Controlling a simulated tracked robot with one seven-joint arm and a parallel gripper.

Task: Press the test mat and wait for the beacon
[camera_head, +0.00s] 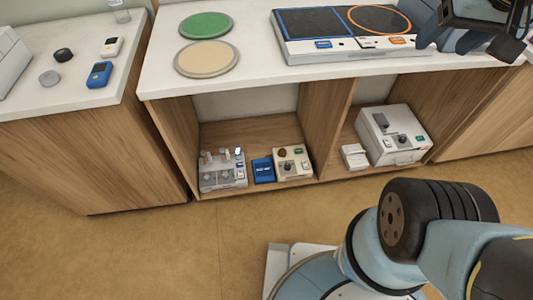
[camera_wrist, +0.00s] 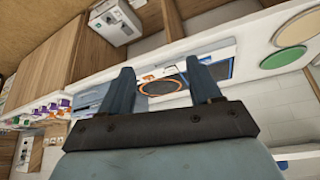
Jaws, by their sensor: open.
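A flat pale unit (camera_head: 345,52) on the counter carries two dark pads: a blue-edged square pad (camera_head: 308,22) and an orange-ringed round pad (camera_head: 380,19). I cannot tell which surface is the test mat. A green disc (camera_head: 206,25) and a beige disc (camera_head: 206,59) lie to the left of the unit. I cannot make out a beacon. My gripper (camera_head: 468,38) is at the top right, over the unit's right end. In the wrist view my gripper (camera_wrist: 164,78) is open and empty, with the orange-ringed pad (camera_wrist: 160,87) showing between its fingers.
Under the counter, shelves hold a grey box (camera_head: 222,172), a blue box (camera_head: 264,170), a beige device (camera_head: 292,163) and a white machine (camera_head: 392,135). A left cabinet (camera_head: 65,110) bears small devices, including a blue one (camera_head: 99,74). The brown floor (camera_head: 150,250) is clear at left.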

